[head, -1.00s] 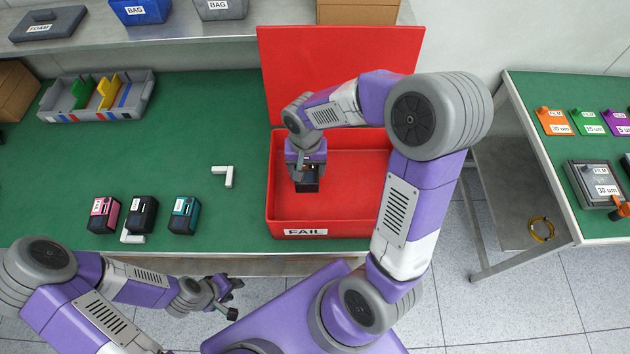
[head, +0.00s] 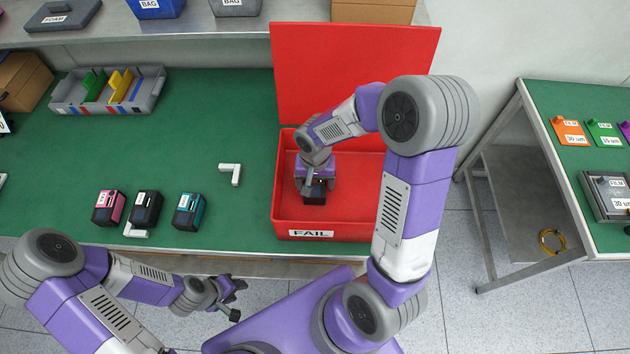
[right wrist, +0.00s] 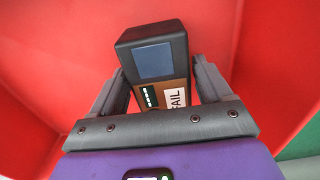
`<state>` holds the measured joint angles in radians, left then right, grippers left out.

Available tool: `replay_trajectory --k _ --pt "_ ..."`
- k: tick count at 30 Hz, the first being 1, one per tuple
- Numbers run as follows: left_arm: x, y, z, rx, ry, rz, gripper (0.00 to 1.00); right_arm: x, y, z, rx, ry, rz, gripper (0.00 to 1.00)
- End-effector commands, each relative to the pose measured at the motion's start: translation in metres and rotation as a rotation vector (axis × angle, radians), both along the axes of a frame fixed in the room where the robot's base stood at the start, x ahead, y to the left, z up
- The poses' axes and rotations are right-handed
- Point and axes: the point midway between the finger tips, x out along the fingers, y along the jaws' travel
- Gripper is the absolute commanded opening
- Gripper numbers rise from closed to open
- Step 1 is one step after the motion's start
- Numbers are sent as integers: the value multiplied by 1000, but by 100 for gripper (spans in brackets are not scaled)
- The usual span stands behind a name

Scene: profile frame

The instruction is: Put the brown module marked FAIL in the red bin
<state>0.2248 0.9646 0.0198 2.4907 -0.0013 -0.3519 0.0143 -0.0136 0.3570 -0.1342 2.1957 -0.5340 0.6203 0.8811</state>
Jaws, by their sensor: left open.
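The brown module marked FAIL (right wrist: 172,84) is between the fingers of my right gripper (right wrist: 160,85), label facing the camera. It has a dark casing and a grey screen. In the head view the module (head: 314,194) shows as a dark block low inside the red bin (head: 325,230), which has a FAIL label on its front wall. I cannot tell whether the module touches the bin floor. My left gripper (head: 236,299) is open and empty in front of the table edge.
Pink (head: 109,208), black (head: 146,209) and teal (head: 189,211) modules stand left of the bin. White L-shaped pieces (head: 231,172) lie on the green table. The bin's raised red lid (head: 350,80) stands behind it. A divided grey tray (head: 108,105) is at the back left.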

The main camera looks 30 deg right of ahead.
Motion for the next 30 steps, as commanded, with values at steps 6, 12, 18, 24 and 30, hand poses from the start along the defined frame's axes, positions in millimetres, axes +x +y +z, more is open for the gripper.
replay_trajectory --k 6,12,18,24,30 --pt "0 0 1 0 0 0 43 0 0 0 0 0 0 94" --pt "0 0 2 0 0 0 43 0 0 2 0 0 0 94" --pt "0 0 12 0 0 0 43 1 0 29 0 -4 -1 94" --pt "0 0 23 0 0 0 43 1 0 74 0 -4 0 94" --pt "0 0 31 0 0 0 43 0 0 109 0 -2 1 94"
